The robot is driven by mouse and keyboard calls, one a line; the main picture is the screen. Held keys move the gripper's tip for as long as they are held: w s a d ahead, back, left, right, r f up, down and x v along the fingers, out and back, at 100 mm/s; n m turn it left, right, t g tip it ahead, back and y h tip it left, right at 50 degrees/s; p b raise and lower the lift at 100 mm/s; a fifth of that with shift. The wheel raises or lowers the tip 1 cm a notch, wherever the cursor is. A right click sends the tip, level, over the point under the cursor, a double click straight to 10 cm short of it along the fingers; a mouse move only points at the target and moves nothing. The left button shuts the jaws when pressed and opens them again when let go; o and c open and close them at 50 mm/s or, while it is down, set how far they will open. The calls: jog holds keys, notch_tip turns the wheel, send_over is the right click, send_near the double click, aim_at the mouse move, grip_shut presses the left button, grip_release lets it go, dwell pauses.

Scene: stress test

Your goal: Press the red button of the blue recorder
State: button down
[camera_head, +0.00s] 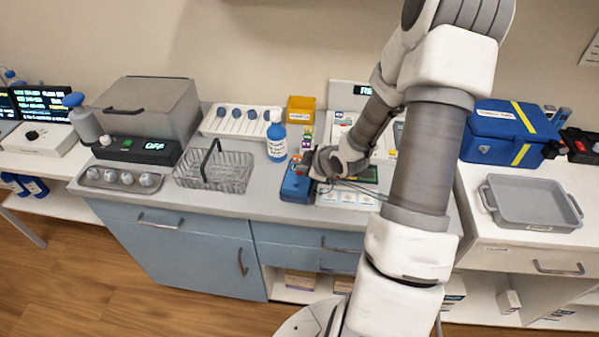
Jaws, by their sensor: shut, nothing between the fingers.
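A small blue device (294,188), which looks like the recorder, lies on the grey counter near the middle of the picture. My gripper (308,172) is at the far end of my arm, shut and empty, close over the right and back side of the blue device. I cannot tell whether the fingertips touch it. The red button cannot be made out; my gripper covers part of the device.
A yellow bin (301,108) stands behind. The counter front is clear.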

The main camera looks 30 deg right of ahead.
aim_at(303, 177)
jog(key=shift+f+b, duration=0.45)
jog(key=shift+b, duration=0.05)
dwell(0.4)
jog(key=shift+r, duration=0.15)
jog(key=shift+r+p, duration=0.7)
jog(key=shift+r, duration=0.05)
notch_tip(303, 177, up, 5)
jog(key=p, duration=0.4)
dwell(0.9)
